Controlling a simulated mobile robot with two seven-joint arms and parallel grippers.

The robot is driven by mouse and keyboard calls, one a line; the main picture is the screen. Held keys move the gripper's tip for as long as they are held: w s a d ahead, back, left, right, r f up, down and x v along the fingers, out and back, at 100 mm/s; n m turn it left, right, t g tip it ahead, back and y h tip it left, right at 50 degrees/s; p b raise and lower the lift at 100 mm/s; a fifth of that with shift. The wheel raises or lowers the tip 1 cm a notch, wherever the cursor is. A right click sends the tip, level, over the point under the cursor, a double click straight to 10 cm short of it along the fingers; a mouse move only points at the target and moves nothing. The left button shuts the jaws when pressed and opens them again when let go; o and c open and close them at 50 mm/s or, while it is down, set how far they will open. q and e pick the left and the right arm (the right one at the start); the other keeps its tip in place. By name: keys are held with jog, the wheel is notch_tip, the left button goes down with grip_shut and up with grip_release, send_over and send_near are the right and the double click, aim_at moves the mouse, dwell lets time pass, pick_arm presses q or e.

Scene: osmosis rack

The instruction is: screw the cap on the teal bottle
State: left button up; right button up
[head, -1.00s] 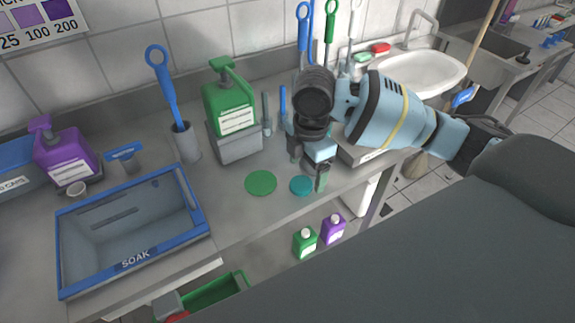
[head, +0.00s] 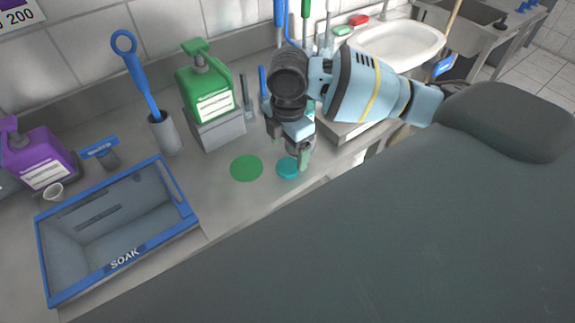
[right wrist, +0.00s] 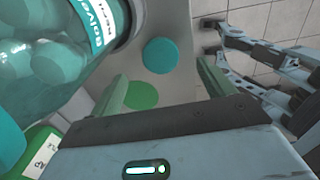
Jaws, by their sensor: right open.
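The teal cap (head: 289,168) lies flat on the grey counter near its front edge; it also shows in the right wrist view (right wrist: 160,55). My right gripper (head: 289,146) hovers over the counter by the cap. Its two green-padded fingers (right wrist: 164,88) are spread with nothing between them, and the cap appears beyond the fingertips. A large see-through teal bottle (right wrist: 45,75) with a teal label fills the upper left of the right wrist view. In the head view it is mostly or wholly hidden behind my right gripper. I cannot recognise my left gripper in either view.
A flat green disc (head: 246,168) lies left of the cap. A green pump bottle (head: 205,92) stands on a grey block (head: 218,130) behind. A blue-rimmed SOAK basin (head: 150,240) is at left. Jointed metal parts (right wrist: 270,70) show close at right in the wrist view.

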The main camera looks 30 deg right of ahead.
aim_at(288, 166)
jog(key=shift+f, duration=2.55)
jog(key=c, duration=1)
